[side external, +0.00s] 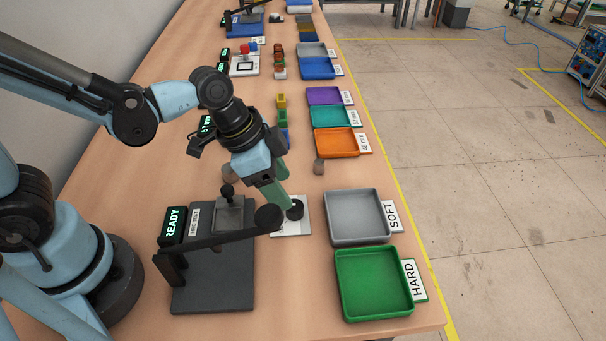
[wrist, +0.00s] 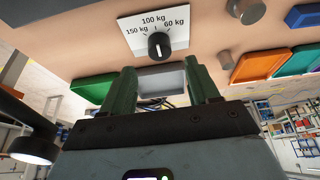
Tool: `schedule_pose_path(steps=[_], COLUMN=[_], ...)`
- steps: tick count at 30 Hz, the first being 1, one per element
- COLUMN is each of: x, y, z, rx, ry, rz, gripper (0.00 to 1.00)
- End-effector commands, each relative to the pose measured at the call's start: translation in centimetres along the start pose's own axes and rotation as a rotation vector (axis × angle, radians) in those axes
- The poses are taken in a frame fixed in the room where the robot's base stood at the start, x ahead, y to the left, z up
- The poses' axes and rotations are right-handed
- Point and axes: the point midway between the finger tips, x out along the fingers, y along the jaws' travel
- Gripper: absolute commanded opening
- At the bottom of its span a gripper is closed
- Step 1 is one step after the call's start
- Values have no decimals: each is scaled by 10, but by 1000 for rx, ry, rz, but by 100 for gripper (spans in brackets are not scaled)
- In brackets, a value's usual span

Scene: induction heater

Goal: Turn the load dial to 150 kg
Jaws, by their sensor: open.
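The load dial is a black round knob (wrist: 159,46) with a thin white line on its face. It sits on a white plate (wrist: 180,25) printed 150 kg at left, 100 kg in the middle and 60 kg at right. The white line looks roughly in line with 100 kg, but it is small. The knob (side external: 295,209) also shows in the side view, partly behind my gripper. My gripper (wrist: 163,82) is open and empty, with its two green fingers apart. In the side view my gripper (side external: 280,180) is just above and beside the dial, apparently not around it.
The dark tester (side external: 215,280) with its ball-ended lever (side external: 225,238) and READY display (side external: 173,225) stands left of the dial. The grey SOFT tray (side external: 327,235) and green HARD tray (side external: 343,300) lie right.

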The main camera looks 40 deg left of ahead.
Motion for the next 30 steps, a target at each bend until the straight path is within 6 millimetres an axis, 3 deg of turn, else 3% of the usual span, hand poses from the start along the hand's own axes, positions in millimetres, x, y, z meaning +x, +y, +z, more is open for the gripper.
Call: schedule_pose_path(steps=[15, 30], x=[46, 54], y=[0, 0], z=[0, 0], rx=[0, 0], ry=[0, 0], rz=[-1, -1], gripper=[60, 60])
